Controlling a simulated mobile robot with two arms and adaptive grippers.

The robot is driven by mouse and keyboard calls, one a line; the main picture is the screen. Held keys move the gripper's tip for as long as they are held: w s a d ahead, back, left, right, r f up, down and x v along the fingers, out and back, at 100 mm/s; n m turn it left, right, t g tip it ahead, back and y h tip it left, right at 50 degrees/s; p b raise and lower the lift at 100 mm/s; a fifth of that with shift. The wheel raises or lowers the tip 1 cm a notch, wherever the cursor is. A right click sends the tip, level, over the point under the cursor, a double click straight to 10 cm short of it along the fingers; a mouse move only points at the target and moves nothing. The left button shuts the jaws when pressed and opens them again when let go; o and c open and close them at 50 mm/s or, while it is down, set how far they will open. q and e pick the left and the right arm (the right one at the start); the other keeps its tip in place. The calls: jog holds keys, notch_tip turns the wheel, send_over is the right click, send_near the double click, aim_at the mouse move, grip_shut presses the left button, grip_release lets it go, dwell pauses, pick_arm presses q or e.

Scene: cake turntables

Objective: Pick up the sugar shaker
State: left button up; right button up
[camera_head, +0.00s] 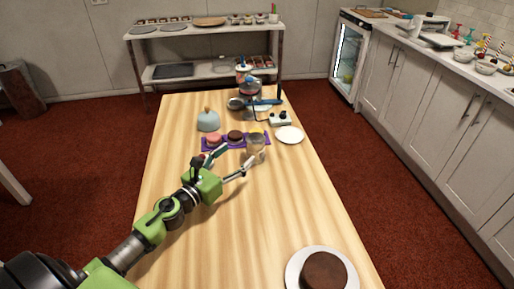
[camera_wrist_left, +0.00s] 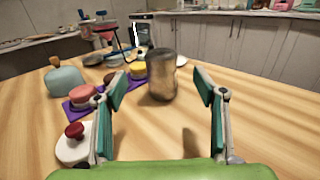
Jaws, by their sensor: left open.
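The sugar shaker (camera_head: 256,143), a brownish-grey metallic cylinder, stands upright on the wooden table. In the left wrist view the sugar shaker (camera_wrist_left: 161,72) is ahead, between the two fingers in the picture. My left gripper (camera_head: 238,158) is open and empty, its fingers pointing at the shaker from the near left side. The left wrist view shows the left gripper's fingers (camera_wrist_left: 160,88) spread wide with bare table between them. The shaker appears just beyond the fingertips, and I see no contact. My right gripper is not in view.
A purple tray (camera_head: 225,146) with small cakes lies behind and left of the shaker. A white plate (camera_head: 290,134) lies to its right. A red-knobbed white item (camera_wrist_left: 72,150) is close outside the left finger. A cake plate (camera_head: 294,274) is near the front; mid-table is clear.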

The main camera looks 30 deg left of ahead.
aim_at(256, 138)
pick_arm(q)
jog(key=w, duration=0.3)
jog(key=w+d+p, duration=0.1)
jog(key=w, duration=0.6)
jog(key=shift+w+d+f, duration=0.1)
jog(key=shift+w+d, duration=0.2)
jog(key=shift+d, duration=0.05)
jog(key=c, duration=1.4)
